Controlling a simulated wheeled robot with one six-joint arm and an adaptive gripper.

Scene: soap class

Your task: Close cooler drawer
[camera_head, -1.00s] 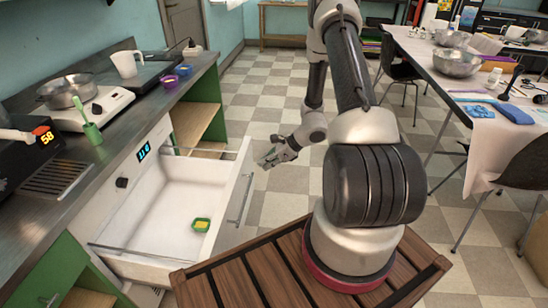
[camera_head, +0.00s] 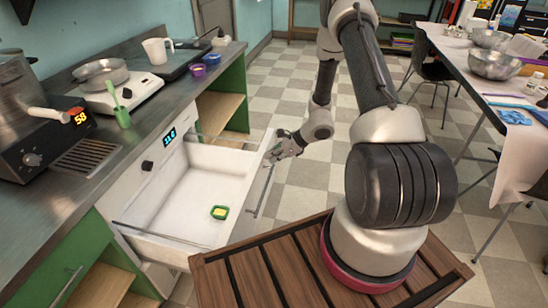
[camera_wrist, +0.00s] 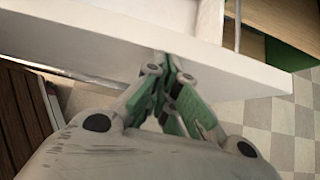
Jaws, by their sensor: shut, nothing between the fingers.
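The white cooler drawer (camera_head: 176,200) stands pulled out from the counter on the left in the head view. The drawer handle (camera_head: 262,190) is a metal bar on the front, nearer to me than the gripper.
An open shelf (camera_head: 217,110) is beyond the drawer. Checkered floor (camera_head: 300,190) is free right of the drawer. A table with bowls (camera_head: 494,65) stands at right.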

